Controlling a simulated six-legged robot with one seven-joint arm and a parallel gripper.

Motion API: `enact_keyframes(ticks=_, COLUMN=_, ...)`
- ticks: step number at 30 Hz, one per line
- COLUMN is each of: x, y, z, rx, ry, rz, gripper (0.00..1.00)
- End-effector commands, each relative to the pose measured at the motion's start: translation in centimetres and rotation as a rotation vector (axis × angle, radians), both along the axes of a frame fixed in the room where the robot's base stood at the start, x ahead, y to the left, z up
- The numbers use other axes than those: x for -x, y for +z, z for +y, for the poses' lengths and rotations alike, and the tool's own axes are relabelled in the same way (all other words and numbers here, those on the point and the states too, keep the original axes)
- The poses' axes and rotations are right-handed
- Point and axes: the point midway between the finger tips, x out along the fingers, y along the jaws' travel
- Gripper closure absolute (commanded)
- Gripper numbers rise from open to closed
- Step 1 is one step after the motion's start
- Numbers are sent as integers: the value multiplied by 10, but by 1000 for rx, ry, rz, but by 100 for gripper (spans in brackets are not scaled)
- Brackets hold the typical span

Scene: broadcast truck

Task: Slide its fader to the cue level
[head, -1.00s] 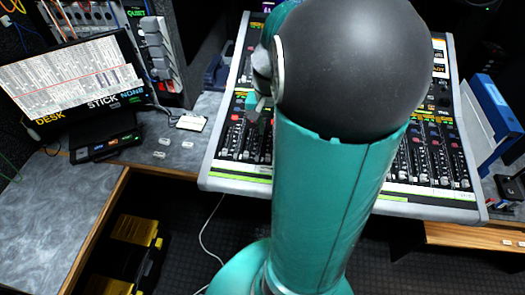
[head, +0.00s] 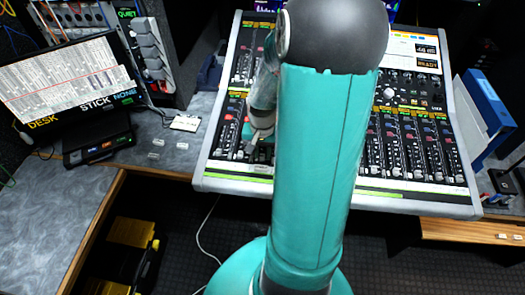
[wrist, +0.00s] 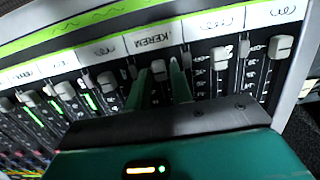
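The mixing console (head: 424,205) carries rows of channel faders. In the wrist view, a strip label reading KEREM (wrist: 153,37) sits above a fader with a pale cap (wrist: 158,70). My gripper (wrist: 161,74) has its two green fingers spread, one on each side of that cap, with narrow gaps seeming to show beside it. I cannot tell whether either finger touches it. In the head view my gripper (head: 254,138) is low over the console's left fader bank, partly hidden by my arm.
Neighbouring fader caps (wrist: 222,57) and (wrist: 280,47) stand close on the right, with more on the left. A monitor (head: 70,85) and small pale pieces (head: 156,142) are on the left desk. A blue binder (head: 488,102) stands right of the console.

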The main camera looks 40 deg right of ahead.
Motion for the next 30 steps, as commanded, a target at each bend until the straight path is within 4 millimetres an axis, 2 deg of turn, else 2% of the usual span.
enact_keyframes(ticks=1, x=0, y=0, z=0, rx=0, ry=0, rz=0, gripper=88)
enact_keyframes(ticks=3, x=0, y=0, z=0, rx=0, ry=0, rz=0, gripper=100)
enact_keyframes(ticks=11, x=-4, y=1, z=-4, rx=0, ry=0, rz=-1, gripper=100)
enact_keyframes(ticks=22, x=-42, y=10, z=-53, rx=1, ry=0, rz=-2, gripper=100)
enact_keyframes(ticks=30, x=-44, y=11, z=-57, rx=1, ry=0, rz=-2, gripper=100)
